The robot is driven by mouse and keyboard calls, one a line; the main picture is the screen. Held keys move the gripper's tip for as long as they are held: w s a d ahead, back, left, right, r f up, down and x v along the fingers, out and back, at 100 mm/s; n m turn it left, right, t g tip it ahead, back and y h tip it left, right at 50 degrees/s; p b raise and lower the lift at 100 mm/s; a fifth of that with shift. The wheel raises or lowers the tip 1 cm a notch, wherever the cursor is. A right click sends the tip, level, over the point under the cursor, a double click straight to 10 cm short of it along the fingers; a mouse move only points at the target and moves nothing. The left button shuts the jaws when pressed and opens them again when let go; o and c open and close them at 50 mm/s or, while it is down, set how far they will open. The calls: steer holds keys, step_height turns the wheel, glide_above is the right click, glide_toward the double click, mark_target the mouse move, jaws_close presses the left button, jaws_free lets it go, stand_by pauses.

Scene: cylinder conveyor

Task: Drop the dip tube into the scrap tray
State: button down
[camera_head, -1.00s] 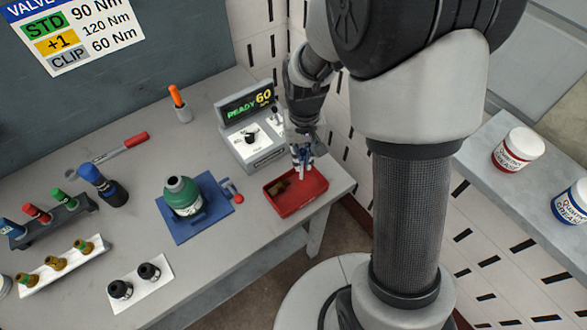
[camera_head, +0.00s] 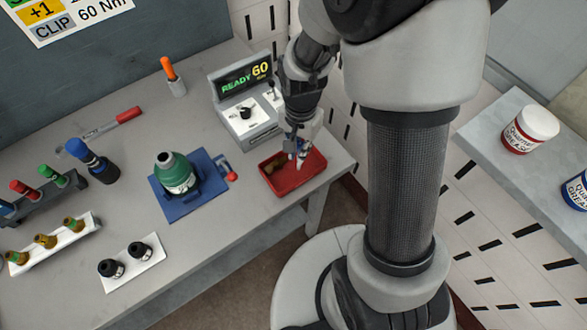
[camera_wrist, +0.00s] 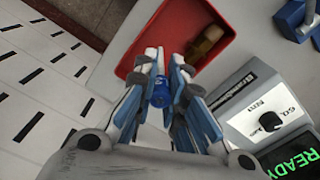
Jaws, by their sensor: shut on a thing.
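The scrap tray (camera_head: 312,176) is a shallow red tray near the right end of the bench; it also shows in the wrist view (camera_wrist: 222,28). My gripper (camera_head: 299,150) points down over it. In the wrist view my gripper (camera_wrist: 164,72) is shut on the dip tube (camera_wrist: 161,93), whose visible part is a blue piece between the fingers. A pale end shows just beyond it, against the tray. The fingers hide most of the tube. I cannot tell its exact height above the tray floor.
A brown fitting (camera_wrist: 207,43) lies in the tray. The grey READY 60 box (camera_head: 246,113) stands close behind it. A green bottle (camera_head: 176,172) sits on a blue fixture (camera_head: 194,206) to the left. The bench's right edge is close to the tray.

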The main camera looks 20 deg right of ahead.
steer(key=shift+f+b, duration=0.3)
steer(key=shift+f, duration=0.45)
steer(key=shift+r, duration=0.1)
steer(key=c, duration=1.6)
jaws_free()
step_height(320, 180, up, 12)
